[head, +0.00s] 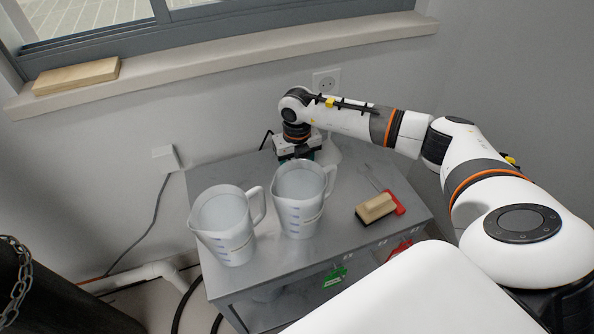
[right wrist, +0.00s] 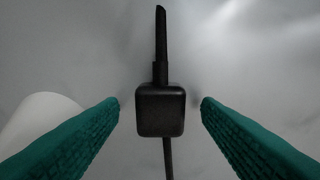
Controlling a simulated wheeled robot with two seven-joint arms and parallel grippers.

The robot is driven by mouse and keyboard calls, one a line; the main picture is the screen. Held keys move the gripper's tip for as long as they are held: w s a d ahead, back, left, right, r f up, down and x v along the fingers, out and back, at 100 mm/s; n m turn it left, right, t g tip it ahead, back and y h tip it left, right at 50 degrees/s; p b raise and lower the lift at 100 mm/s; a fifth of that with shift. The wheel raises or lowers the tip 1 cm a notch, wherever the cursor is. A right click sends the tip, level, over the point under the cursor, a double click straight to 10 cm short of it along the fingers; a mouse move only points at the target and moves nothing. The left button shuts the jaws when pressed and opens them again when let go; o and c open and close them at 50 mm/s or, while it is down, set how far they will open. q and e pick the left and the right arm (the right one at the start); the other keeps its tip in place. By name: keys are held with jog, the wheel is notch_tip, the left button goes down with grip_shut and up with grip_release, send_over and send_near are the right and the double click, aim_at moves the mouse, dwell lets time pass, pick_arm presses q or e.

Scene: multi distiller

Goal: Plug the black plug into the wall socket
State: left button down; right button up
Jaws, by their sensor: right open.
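The white wall socket (head: 326,82) is on the wall below the window sill, above the back of the grey table. My right gripper (head: 297,155) points down at the back of the table, below the socket and behind the pitchers. In the right wrist view the black plug (right wrist: 160,112) lies between my right gripper's green fingers (right wrist: 160,103), with a visible gap on each side. The fingers are open. A black cord runs up and down from the plug's body. In the head view the plug is hidden by my gripper. My left gripper is not in view.
Two white measuring pitchers (head: 226,222) (head: 300,198) stand close in front of my right gripper. A wooden-topped brush (head: 376,208) and a red-handled tool (head: 397,203) lie at the table's right. A white wall box (head: 167,158) with a cable is at left.

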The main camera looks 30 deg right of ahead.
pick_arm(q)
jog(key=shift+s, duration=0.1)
pick_arm(e)
jog(key=shift+c, duration=0.9)
jog(key=c, duration=0.8)
jog(key=shift+r, duration=0.1)
jog(key=shift+c, duration=0.2)
